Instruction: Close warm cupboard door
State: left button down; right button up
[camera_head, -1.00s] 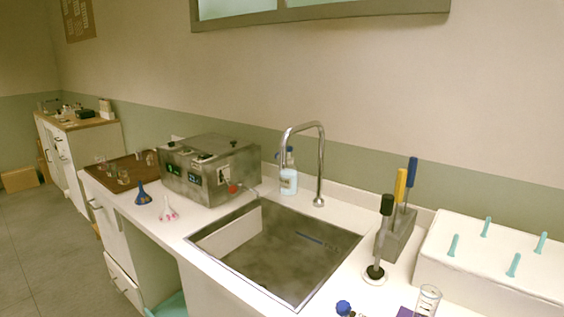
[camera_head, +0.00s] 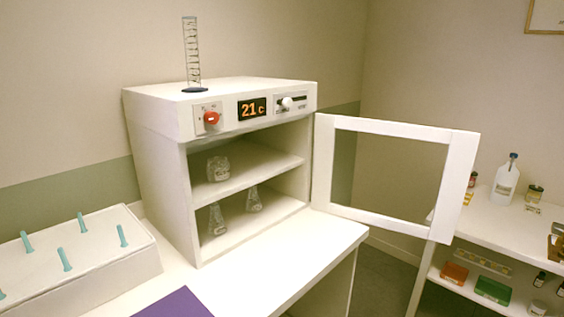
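The warm cupboard (camera_head: 160,165) is a white box on the bench, with a red knob, a display reading 21 C and a slider on its top panel. Its door (camera_head: 458,185), a white frame around a clear pane, stands wide open, swung out to the right from the right edge. Inside, a glass vessel (camera_head: 218,168) sits on the upper shelf. Two conical flasks (camera_head: 254,199) (camera_head: 216,220) stand on the floor of the cupboard. Neither of my grippers is in view.
A glass cylinder (camera_head: 192,55) stands on top of the cupboard. A white block with teal pegs (camera_head: 95,265) and a purple sheet (camera_head: 175,304) lie at left. Clear bench (camera_head: 290,262) is in front. A shelf unit (camera_head: 527,222) with bottles stands behind the door at right.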

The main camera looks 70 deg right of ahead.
aim_at(461, 155)
jog(key=l+z, duration=0.15)
jog(key=z, duration=1.65)
